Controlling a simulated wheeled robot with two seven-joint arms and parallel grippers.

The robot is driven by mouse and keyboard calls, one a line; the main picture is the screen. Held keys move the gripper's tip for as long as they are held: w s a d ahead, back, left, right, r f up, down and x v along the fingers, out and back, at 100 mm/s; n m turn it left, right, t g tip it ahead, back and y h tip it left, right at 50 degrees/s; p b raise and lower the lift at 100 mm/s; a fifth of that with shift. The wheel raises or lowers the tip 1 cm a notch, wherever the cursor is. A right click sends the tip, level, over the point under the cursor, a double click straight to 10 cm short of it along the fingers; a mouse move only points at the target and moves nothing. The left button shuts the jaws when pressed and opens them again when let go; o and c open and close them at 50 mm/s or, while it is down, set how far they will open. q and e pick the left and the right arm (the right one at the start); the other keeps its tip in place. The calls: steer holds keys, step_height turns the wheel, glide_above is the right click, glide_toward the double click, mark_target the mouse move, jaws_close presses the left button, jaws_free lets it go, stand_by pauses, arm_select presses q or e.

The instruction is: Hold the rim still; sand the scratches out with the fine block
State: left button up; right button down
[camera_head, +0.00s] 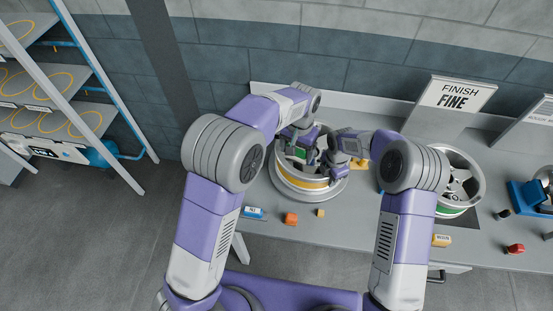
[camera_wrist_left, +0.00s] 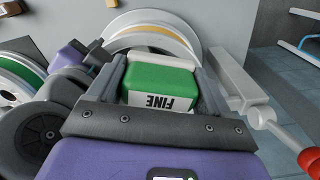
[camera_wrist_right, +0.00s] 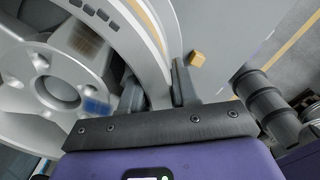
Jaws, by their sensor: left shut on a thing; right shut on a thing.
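The wheel rim (camera_head: 303,184) with a yellow band lies on a round grey stand on the bench. My left gripper (camera_head: 300,140) is over the rim's far left part and is shut on the green fine block (camera_head: 300,153). In the left wrist view the fine block (camera_wrist_left: 160,82) shows a white "FINE" label between the fingers, with the rim (camera_wrist_left: 150,40) beyond it. My right gripper (camera_head: 335,156) is at the rim's right side. In the right wrist view its fingers are shut on the rim's wall (camera_wrist_right: 148,50).
A "FINISH FINE" sign (camera_head: 455,97) stands behind a second, green-banded wheel (camera_head: 472,185) at right. A shelf rack (camera_head: 60,95) stands at far left.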

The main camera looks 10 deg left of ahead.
mark_target(296, 172)
arm_select(q)
steer(key=shift+w+d+r, duration=0.1)
steer(key=shift+d, duration=0.2)
steer(key=shift+f, duration=4.45)
steer(key=shift+f, duration=0.45)
steer(key=shift+w+a, duration=0.1)
